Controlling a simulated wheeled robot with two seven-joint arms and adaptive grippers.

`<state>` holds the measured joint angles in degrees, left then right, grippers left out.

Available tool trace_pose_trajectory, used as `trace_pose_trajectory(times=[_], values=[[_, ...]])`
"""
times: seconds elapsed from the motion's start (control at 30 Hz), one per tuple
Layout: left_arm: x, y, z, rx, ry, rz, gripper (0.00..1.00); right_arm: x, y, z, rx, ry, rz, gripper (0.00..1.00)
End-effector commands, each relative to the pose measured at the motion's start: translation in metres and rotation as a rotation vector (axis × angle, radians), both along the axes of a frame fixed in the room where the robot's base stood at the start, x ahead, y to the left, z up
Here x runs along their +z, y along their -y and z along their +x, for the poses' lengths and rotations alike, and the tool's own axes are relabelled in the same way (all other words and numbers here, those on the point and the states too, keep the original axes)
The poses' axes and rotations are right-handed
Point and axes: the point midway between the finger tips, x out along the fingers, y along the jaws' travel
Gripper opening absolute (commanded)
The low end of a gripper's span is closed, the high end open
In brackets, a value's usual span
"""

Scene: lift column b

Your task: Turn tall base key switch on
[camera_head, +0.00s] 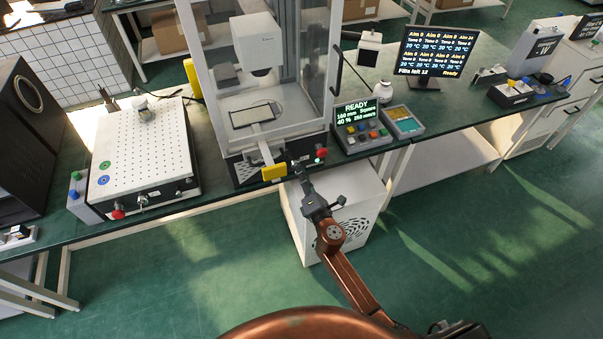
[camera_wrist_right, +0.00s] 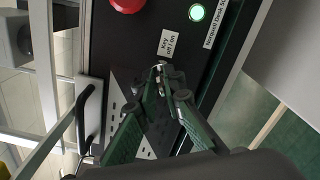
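The tall base is the dark front panel (camera_wrist_right: 112,38) under the glazed enclosure (camera_head: 205,75). In the right wrist view it carries a label (camera_wrist_right: 169,43) reading "Key off / on", a lit green round lamp (camera_wrist_right: 197,12) and a red button (camera_wrist_right: 127,3). A small metal key (camera_wrist_right: 158,72) stands out below the label. My right gripper (camera_wrist_right: 160,80) has its fingertips closed together around the key. In the head view my right gripper (camera_head: 294,170) is at the panel's front and hides the key. My left gripper is not in view.
Yellow handles (camera_head: 274,172) sit close beside my right gripper. A control box with a READY display (camera_head: 356,113) stands to the right on the green bench. A perforated plate (camera_head: 138,150) is at left. A white cabinet (camera_head: 350,205) stands below the bench, behind my right arm.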

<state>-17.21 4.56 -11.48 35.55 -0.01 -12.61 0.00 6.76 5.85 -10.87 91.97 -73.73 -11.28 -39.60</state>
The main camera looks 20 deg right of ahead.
Motion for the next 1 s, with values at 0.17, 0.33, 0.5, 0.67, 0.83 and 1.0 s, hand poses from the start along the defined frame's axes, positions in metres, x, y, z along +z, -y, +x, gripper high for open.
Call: trace_pose_trajectory(times=[0.17,0.33,0.5,0.67,0.83,1.0], values=[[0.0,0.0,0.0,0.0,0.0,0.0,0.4,0.0,0.0,0.0,0.0,0.001,-0.001,0.22],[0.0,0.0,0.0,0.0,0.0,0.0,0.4,0.001,0.0,0.0,0.0,0.001,-0.002,0.22],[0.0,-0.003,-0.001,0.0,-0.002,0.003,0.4,0.0,0.0,-0.005,0.0,0.001,-0.002,0.22],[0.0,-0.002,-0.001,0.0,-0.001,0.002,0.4,0.0,0.001,-0.028,0.001,0.0,-0.001,0.22],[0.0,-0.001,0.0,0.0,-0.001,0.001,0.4,-0.001,0.003,-0.065,-0.001,-0.002,0.0,0.22],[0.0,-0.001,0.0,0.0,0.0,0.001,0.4,-0.001,0.004,-0.097,-0.001,-0.002,0.0,0.22]])
